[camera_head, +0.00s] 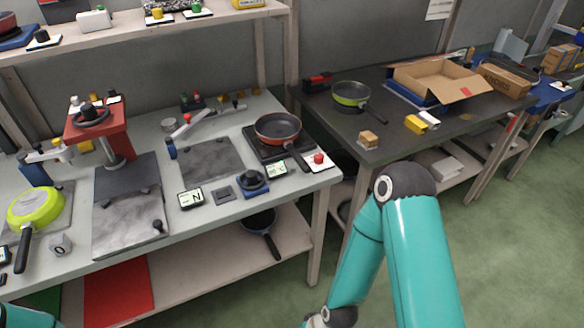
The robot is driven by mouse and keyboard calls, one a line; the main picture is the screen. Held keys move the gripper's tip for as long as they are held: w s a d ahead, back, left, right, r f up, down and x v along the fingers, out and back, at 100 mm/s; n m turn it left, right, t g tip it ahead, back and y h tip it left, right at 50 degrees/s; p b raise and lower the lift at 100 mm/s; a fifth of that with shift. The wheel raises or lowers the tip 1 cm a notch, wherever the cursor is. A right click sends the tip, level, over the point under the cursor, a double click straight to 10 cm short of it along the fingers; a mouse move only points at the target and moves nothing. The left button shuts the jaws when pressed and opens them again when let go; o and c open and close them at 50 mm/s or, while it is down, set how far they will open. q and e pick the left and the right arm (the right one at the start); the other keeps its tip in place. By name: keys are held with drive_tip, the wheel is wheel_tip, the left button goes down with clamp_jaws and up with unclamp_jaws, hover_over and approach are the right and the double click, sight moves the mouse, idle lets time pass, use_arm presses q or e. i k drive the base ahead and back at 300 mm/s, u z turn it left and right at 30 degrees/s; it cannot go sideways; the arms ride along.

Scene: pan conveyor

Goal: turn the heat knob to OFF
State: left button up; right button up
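A dark round knob on a blue base (252,181) sits at the front edge of the light workbench (168,238). It looks like the heat knob, but its pointer and setting are too small to read. A small display (276,170) stands just right of it. A red-orange pan (277,128) rests on a black hot plate (262,147) behind the knob. Neither gripper is in view. My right arm shows at the lower middle, in front of the benches and away from the knob. A small part of my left arm shows at the bottom left corner.
A red button on a white plate (318,159) sits at the bench's right corner. A panel marked with an N (190,198) and a small grey square (222,192) lie left of the knob. A red press (110,135) and a green pan (36,207) stand further left.

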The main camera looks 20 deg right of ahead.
sight(319, 157)
drive_tip(key=z, duration=1.9)
drive_tip(key=i, duration=0.1)
drive_tip(key=u, duration=3.45)
drive_tip(key=k, duration=1.1)
drive_tip(key=z, duration=1.35)
drive_tip(key=i, duration=0.6)
drive_tip(key=z, duration=0.2)
